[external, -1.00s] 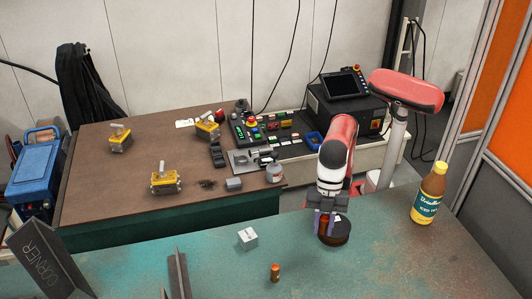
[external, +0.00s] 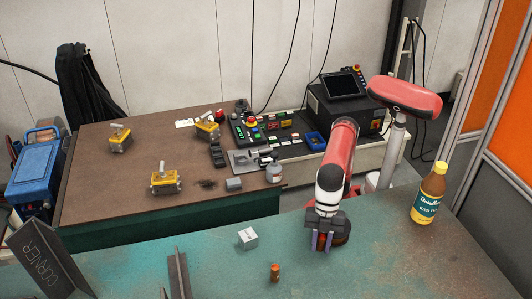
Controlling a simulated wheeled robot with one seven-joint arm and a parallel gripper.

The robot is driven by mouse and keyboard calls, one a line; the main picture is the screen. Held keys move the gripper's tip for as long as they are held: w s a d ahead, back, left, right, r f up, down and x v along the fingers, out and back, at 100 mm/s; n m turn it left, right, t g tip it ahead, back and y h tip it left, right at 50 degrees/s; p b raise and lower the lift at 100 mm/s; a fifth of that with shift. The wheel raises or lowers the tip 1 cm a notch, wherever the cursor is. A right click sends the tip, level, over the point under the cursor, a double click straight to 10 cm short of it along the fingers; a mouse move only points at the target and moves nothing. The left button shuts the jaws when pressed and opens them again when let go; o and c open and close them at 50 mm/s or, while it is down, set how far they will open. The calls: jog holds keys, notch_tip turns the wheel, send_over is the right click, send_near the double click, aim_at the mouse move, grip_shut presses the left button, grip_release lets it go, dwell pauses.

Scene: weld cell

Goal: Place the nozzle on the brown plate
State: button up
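A small copper-orange cylinder (external: 275,272), which looks like a nozzle, stands upright on the teal bench, left of and nearer than my arm. A round dark brown piece (external: 344,232), which appears to be the brown plate, sits on the bench and is partly hidden behind my gripper. My gripper (external: 322,243) points down at the left front of the brown piece, with its two bluish fingers apart. Something reddish-brown shows between the fingers. I cannot tell whether it is held or is part of the round piece behind.
A light grey cube (external: 248,238) and a metal angle bar (external: 178,275) are to the left on the bench. A dark sign (external: 48,262) stands at far left. A yellow-capped bottle (external: 428,195) stands at right.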

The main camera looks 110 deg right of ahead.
jog(key=o, duration=0.4)
jog(key=shift+r, duration=0.35)
jog(key=shift+o, duration=0.3)
jog(key=p+v, duration=0.2)
jog(key=v, duration=0.9)
jog(key=shift+d+r+p, duration=0.2)
jog(key=shift+r+p, duration=0.15)
jog(key=shift+p, duration=0.05)
